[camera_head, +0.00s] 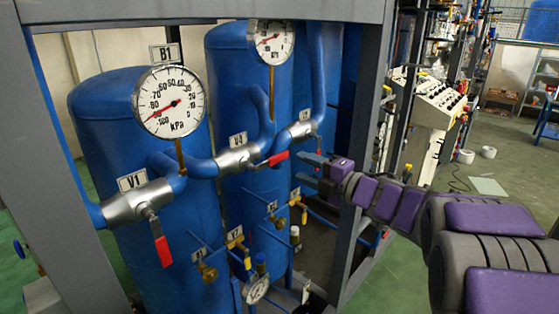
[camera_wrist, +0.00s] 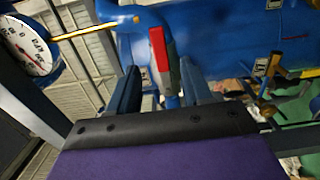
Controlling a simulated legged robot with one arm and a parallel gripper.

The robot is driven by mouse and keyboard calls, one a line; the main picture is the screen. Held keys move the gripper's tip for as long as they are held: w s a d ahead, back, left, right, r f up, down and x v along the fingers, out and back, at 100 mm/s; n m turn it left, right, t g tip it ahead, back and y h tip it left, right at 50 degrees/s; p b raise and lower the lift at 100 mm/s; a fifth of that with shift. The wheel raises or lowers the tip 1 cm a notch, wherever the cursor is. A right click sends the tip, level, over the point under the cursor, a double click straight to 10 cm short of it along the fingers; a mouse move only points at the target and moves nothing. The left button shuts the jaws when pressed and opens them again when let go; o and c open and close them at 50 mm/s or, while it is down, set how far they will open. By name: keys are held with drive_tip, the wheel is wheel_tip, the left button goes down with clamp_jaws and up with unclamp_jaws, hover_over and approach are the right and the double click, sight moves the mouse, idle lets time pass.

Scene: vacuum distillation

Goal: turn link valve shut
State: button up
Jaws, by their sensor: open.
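The middle valve (camera_head: 237,159) on the blue pipe between the two tanks is silver, with a label above it that seems to read V3; it appears to be the link valve. Its red lever (camera_head: 278,158) points right, roughly along the pipe. My gripper (camera_head: 301,169) is open, just right of the lever's tip, with its fingers toward it. In the wrist view a red lever (camera_wrist: 159,48) stands just ahead of my open gripper (camera_wrist: 159,75), lined up with the gap. I cannot tell whether the fingers touch it. Nothing is held.
Valve V1 (camera_head: 127,206) has its red lever (camera_head: 162,250) hanging down. Another silver valve (camera_head: 299,131) is behind. Pressure gauges (camera_head: 170,103) stand above the pipe. A grey frame post (camera_head: 352,170) stands close beside my arm.

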sight(281, 159)
drive_tip(key=b+x, duration=0.1)
drive_tip(key=x, duration=0.8)
drive_tip(key=shift+a, duration=0.1)
drive_tip(key=shift+f, duration=0.1)
clamp_jaws()
